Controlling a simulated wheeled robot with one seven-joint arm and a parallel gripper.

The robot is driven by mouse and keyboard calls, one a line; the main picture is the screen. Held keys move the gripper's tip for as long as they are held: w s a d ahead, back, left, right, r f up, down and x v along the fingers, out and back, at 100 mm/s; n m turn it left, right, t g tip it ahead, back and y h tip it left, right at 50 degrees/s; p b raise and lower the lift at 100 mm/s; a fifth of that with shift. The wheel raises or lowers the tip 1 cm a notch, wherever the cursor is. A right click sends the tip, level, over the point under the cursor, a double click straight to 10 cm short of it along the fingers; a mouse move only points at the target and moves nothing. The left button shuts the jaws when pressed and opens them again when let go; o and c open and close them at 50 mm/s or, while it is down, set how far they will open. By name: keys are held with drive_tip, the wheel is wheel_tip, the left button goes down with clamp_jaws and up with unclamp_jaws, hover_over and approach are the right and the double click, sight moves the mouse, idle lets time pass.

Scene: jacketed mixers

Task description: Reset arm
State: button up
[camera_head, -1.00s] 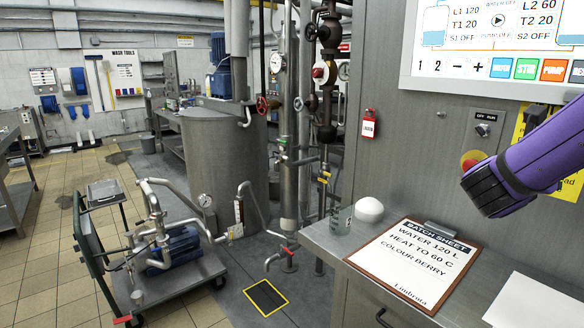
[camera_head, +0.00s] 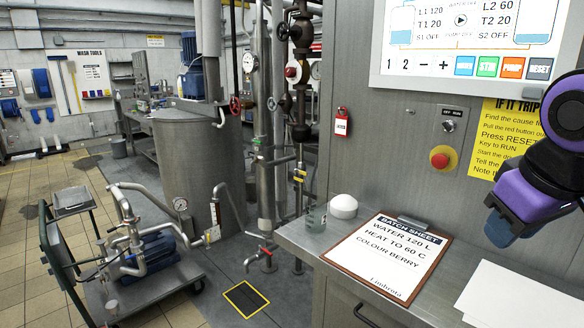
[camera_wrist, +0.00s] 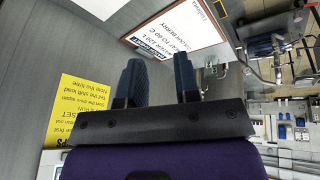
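My gripper (camera_head: 503,226), on a purple and black arm, hangs at the right of the head view, in front of the grey control panel. In the wrist view my gripper (camera_wrist: 160,72) shows two dark blue fingers, apart, with nothing between them. The red stop button (camera_head: 440,157) on its yellow collar and the OFF/RUN key switch (camera_head: 448,125) are on the panel, left of the gripper and apart from it. The panel screen (camera_head: 475,38) is lit above them.
A batch sheet (camera_head: 385,265) on a clipboard, a white dome (camera_head: 343,206), a small clear beaker (camera_head: 316,218) and a blank paper (camera_head: 522,298) are on the steel shelf. A wheeled pump cart (camera_head: 150,265) stands at the lower left. Tiled floor (camera_head: 30,290) shows around it.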

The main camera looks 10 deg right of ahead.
drive_tip(key=shift+s+a+r+m+t+y, duration=0.1)
drive_tip(key=shift+a+r+m+t+y, duration=0.25)
drive_tip(key=shift+a, duration=0.25)
drive_tip(key=shift+s+a+r+m+t+y, duration=0.1)
drive_tip(key=shift+a+r+m+t+y, duration=0.1)
drive_tip(key=shift+a+m+y, duration=0.3)
